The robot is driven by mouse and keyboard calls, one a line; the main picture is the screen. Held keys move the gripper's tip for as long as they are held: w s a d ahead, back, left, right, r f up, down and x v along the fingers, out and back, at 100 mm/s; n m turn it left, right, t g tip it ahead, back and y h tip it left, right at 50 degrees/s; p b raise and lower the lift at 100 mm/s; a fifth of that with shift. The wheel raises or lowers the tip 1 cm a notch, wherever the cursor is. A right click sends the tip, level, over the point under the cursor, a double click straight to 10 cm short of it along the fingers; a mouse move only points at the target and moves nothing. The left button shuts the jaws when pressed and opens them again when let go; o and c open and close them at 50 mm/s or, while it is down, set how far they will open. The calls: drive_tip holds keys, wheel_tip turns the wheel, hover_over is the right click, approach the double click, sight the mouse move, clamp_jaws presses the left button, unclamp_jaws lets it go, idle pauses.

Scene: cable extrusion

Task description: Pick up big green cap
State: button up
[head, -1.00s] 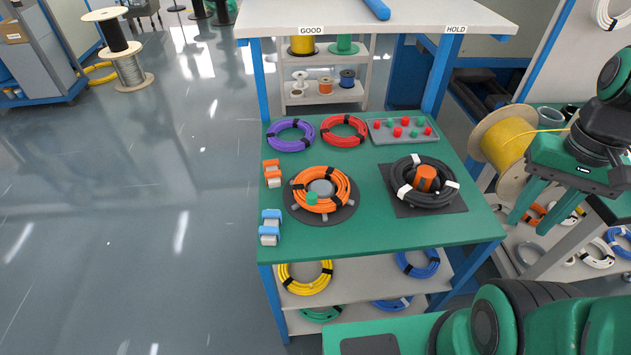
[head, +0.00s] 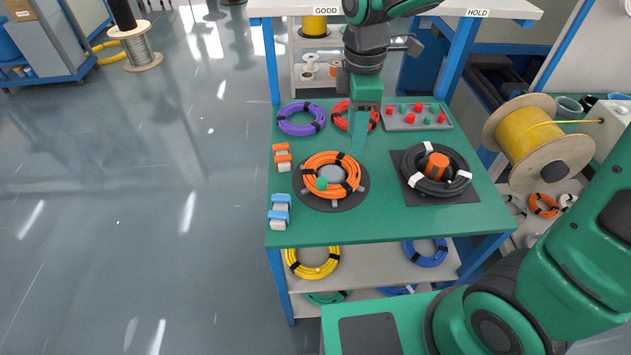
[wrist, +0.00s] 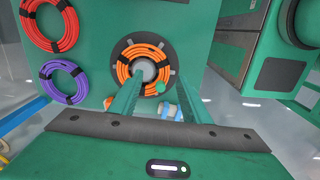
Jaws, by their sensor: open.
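A big green cap (head: 321,184) rests on the front left part of the orange cable coil (head: 333,160), which lies on a round dark plate (head: 345,205) with a grey hub. In the wrist view, the green cap (wrist: 160,88) shows at the coil's edge, between my fingers and close to the right one. My gripper (head: 359,150) is open and empty, pointing down above the table, behind and right of the cap. It also shows in the wrist view (wrist: 158,80).
Purple (head: 301,133) and red (head: 342,117) coils lie at the back, near a grey tray (head: 433,122) of small red and green caps. A black coil (head: 412,160) with an orange core lies right. Orange (head: 282,155) and blue (head: 279,210) clamp-like pieces line the left edge.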

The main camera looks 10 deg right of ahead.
drive_tip(key=a+f+n, duration=0.2)
drive_tip(key=a+n, duration=0.1)
drive_tip(key=a, duration=0.4)
hover_over(323, 180)
wheel_tip(323, 180, down, 4)
drive_tip(key=shift+w+f, duration=0.1)
drive_tip(key=shift+w, duration=0.05)
drive_tip(key=shift+f, duration=2.95)
clamp_jaws()
